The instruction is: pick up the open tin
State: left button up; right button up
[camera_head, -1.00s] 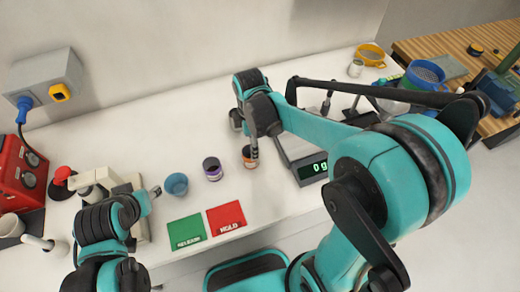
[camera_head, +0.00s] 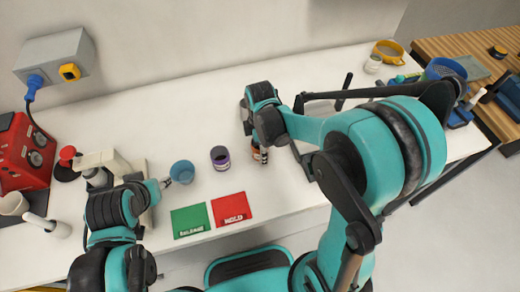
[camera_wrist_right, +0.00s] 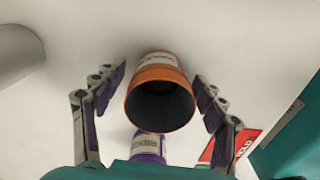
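An orange tin (camera_head: 256,154) with a pale label stands on the white table, partly hidden by my right gripper (camera_head: 262,148) in the head view. In the right wrist view the orange tin (camera_wrist_right: 160,70) shows its dark open mouth toward the camera. The fingers of my right gripper (camera_wrist_right: 160,78) are spread on either side of it, with narrow gaps showing. A purple tin (camera_head: 220,158) stands to its left; it also shows in the right wrist view (camera_wrist_right: 148,145). My left gripper (camera_head: 165,183) is beside a blue cup (camera_head: 182,172); its finger opening is too small to tell.
A green mat (camera_head: 190,220) and a red mat (camera_head: 231,208) lie at the front edge. A red box (camera_head: 25,152) and a white device (camera_head: 102,163) stand at left. The table behind the tins is clear.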

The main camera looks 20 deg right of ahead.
jog(key=c, duration=1.4)
jog(key=shift+c, duration=0.2)
